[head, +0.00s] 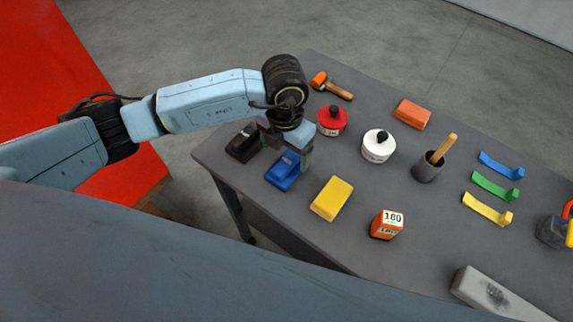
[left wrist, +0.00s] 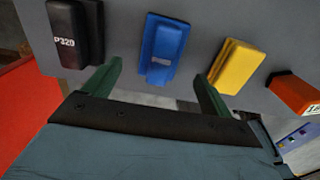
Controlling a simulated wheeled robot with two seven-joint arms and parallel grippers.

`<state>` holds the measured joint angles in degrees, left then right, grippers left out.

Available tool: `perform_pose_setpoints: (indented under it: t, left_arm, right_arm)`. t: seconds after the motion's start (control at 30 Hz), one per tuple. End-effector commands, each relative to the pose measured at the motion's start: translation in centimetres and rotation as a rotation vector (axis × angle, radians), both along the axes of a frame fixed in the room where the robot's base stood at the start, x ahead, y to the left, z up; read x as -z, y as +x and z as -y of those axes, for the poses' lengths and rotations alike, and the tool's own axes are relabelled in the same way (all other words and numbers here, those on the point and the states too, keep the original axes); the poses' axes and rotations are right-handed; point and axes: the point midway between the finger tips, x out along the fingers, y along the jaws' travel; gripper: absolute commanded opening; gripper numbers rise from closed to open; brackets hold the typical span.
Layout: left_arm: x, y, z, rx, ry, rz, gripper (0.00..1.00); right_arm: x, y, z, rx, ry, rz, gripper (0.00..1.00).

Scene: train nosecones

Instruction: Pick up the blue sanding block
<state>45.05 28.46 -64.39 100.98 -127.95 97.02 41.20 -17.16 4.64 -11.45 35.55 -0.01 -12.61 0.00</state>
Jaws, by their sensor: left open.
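The blue sanding block (head: 283,172) lies on the grey table near its left end in the head view. In the left wrist view the blue sanding block (left wrist: 164,48) is at the top middle, ahead of the gap between my two green fingers. My left gripper (head: 290,150) is over the block's far side, with one finger beside its right edge in the head view. In the left wrist view my left gripper (left wrist: 160,88) is open and empty, its fingers spread apart. My right gripper is in neither view.
A black block (head: 243,143) marked P320 (left wrist: 75,35) stands close left of the blue one. A yellow block (head: 332,198) lies to the right. A red-topped container (head: 332,121), a white one (head: 377,146) and an orange 160 box (head: 387,224) stand nearby.

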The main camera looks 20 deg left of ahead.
Motion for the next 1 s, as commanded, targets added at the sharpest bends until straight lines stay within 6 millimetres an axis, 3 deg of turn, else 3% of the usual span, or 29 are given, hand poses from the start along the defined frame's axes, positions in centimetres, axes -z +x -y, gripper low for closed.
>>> perform_pose_setpoints:
  t: [0.23, 0.5, 0.8, 1.0]
  left_arm:
    - [1.9, 0.0, 0.1, 0.000, -0.001, -0.003, 0.85]
    - [5.7, 0.2, 0.2, 0.001, -0.001, -0.003, 0.85]
    - [6.2, 0.3, 0.2, 0.002, -0.002, 0.000, 0.85]
    - [6.2, 0.3, 0.2, 0.002, -0.002, -0.001, 0.60]
  right_arm:
    - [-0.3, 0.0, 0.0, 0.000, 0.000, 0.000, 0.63]
    - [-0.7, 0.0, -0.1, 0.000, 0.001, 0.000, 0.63]
    - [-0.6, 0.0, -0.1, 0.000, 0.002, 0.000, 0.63]
    - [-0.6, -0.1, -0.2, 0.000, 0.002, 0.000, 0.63]
